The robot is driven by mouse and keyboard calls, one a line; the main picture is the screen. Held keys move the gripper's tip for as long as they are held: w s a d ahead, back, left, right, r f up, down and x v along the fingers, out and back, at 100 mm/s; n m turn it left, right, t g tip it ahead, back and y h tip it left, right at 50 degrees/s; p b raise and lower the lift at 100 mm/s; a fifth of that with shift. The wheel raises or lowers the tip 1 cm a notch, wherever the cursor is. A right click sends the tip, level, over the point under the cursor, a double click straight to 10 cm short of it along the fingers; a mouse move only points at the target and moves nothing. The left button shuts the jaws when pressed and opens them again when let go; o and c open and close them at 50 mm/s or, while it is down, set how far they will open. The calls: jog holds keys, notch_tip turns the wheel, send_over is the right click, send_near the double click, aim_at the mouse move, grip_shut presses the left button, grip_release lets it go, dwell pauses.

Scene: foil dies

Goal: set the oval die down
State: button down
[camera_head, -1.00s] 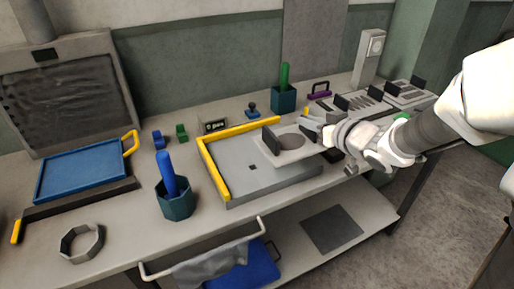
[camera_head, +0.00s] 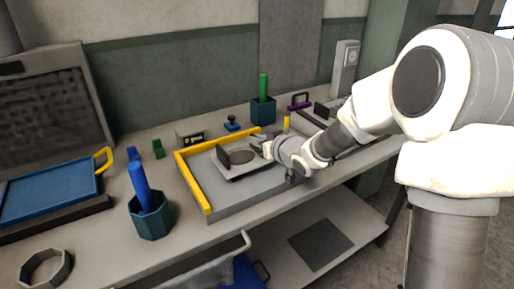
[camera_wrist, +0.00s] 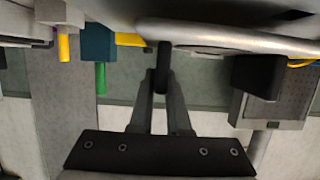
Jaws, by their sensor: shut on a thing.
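The oval die (camera_head: 262,169) is a light grey plate with a darker oval in its middle and dark upright grips. My gripper (camera_head: 262,147) is at its right-hand side and shut on it. In the wrist view my fingers (camera_wrist: 161,82) close on a dark upright grip (camera_wrist: 163,58). The die is over the back part of the grey platform (camera_head: 230,198), which has yellow rails (camera_head: 193,184) along its left and back edges. The die looks low and roughly level. I cannot tell whether it touches the platform.
A teal cup with a blue rod (camera_head: 150,222) stands left of the platform. A teal cup with a green rod (camera_head: 263,110) and a small display box (camera_head: 190,137) stand behind. A blue tray (camera_head: 48,190) lies far left. The platform's front is bare.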

jog(key=shift+f, duration=0.7)
jog(key=shift+f, duration=0.15)
jog(key=c, duration=1.3)
grip_release()
jog(key=shift+f, duration=0.15)
jog(key=o, duration=0.4)
